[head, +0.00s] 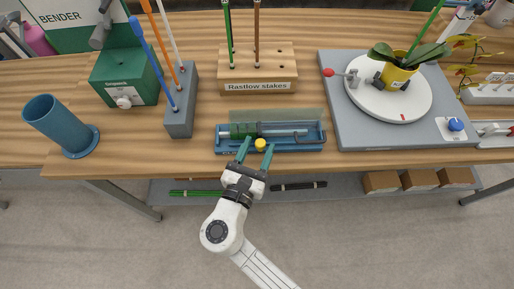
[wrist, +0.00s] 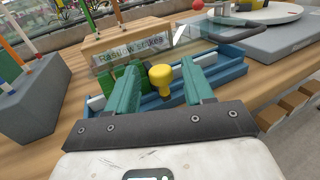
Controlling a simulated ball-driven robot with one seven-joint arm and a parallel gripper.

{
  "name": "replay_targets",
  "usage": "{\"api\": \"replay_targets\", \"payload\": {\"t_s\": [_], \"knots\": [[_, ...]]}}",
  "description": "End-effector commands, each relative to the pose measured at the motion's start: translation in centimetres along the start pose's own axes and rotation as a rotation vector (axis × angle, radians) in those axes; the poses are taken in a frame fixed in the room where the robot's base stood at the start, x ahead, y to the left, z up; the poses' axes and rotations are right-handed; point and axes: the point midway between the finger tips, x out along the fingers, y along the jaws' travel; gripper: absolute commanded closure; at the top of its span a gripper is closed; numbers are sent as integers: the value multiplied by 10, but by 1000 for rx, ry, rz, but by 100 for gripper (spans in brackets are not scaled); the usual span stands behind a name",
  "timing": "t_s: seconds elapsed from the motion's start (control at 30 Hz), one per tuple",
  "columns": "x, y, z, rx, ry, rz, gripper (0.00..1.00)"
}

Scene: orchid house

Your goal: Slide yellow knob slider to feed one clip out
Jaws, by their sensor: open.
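The yellow knob (head: 260,145) sticks out from the front of a blue clip dispenser (head: 318,146) near the front edge of the bench. A green block and a grey rod lie inside the dispenser, behind a clear raised lid. My gripper (head: 256,148) is open, with its two green fingers pointing at the dispenser. In the wrist view the yellow knob (wrist: 160,78) shows between the two fingertips of my gripper (wrist: 158,72), apart from both as far as I can tell. The slider under the knob is largely hidden.
Behind stands a wooden block (head: 258,84) labelled Rastlow stakes. A grey stake holder (head: 182,122) and a green box (head: 112,78) stand left, with a blue cup (head: 58,122) beyond. A grey base with a white turntable (head: 375,108) and potted orchid stands right.

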Motion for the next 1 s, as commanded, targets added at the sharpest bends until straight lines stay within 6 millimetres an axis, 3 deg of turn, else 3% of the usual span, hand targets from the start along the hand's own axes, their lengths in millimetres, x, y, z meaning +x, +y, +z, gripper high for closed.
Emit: {"api": "replay_targets", "payload": {"t_s": [0.13, 0.67, 1.0], "knots": [[0, 0, 0, 0, 0, 0, 49], [0, 0, 0, 0, 0, 0, 100], [-1, 1, 0, 0, 0, 0, 100]]}}
